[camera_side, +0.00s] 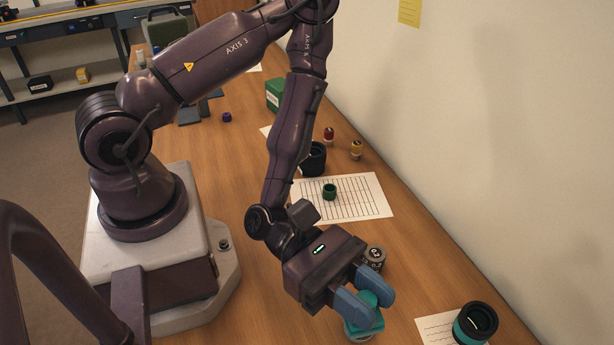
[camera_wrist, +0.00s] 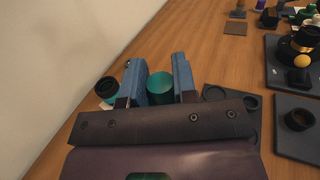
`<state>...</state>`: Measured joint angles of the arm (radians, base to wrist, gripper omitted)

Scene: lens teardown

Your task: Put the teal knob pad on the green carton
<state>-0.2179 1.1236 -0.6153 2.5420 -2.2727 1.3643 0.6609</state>
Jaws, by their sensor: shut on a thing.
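The teal knob pad (camera_side: 369,299) is between the blue fingers of my gripper (camera_side: 372,296) at the lower middle of the side view. My gripper is shut on it. In the wrist view the teal knob pad (camera_wrist: 160,88) shows between the two fingers (camera_wrist: 159,72). Below the fingers a wider teal part with a pale lower edge shows in the side view; I cannot tell whether it touches the table. The green carton (camera_side: 275,95) stands far back on the table, beyond my arm, partly hidden by it, with a white label on its side.
A lined sheet (camera_side: 365,207) with a small green ring (camera_side: 329,192) lies mid-table. A black-and-teal lens barrel (camera_side: 475,324) stands at lower right. A dark numbered ring (camera_side: 374,258) is close behind the gripper. Red (camera_side: 329,134) and yellow (camera_side: 356,149) pieces stand near the wall.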

